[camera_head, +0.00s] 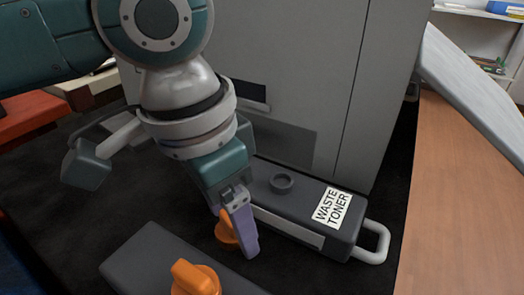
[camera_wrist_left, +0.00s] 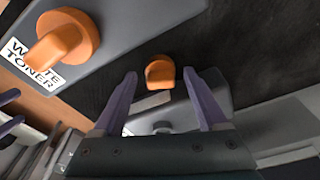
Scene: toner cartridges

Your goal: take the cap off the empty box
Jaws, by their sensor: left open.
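My left gripper (camera_head: 240,240) is open, pointing down between two dark grey boxes. An orange cap (camera_head: 228,232) shows beside its finger; in the left wrist view this cap (camera_wrist_left: 160,72) lies against dark floor, beyond and between the open fingertips (camera_wrist_left: 165,75). Which box is empty cannot be told.
A grey cabinet (camera_head: 300,60) stands right behind the far box. That box's pale handle (camera_head: 375,243) sticks out to the right, near a wooden surface (camera_head: 450,200). Dark floor (camera_head: 120,215) is bare on the left. Purple finger-like parts (camera_wrist_left: 10,124) show at the wrist view's left edge.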

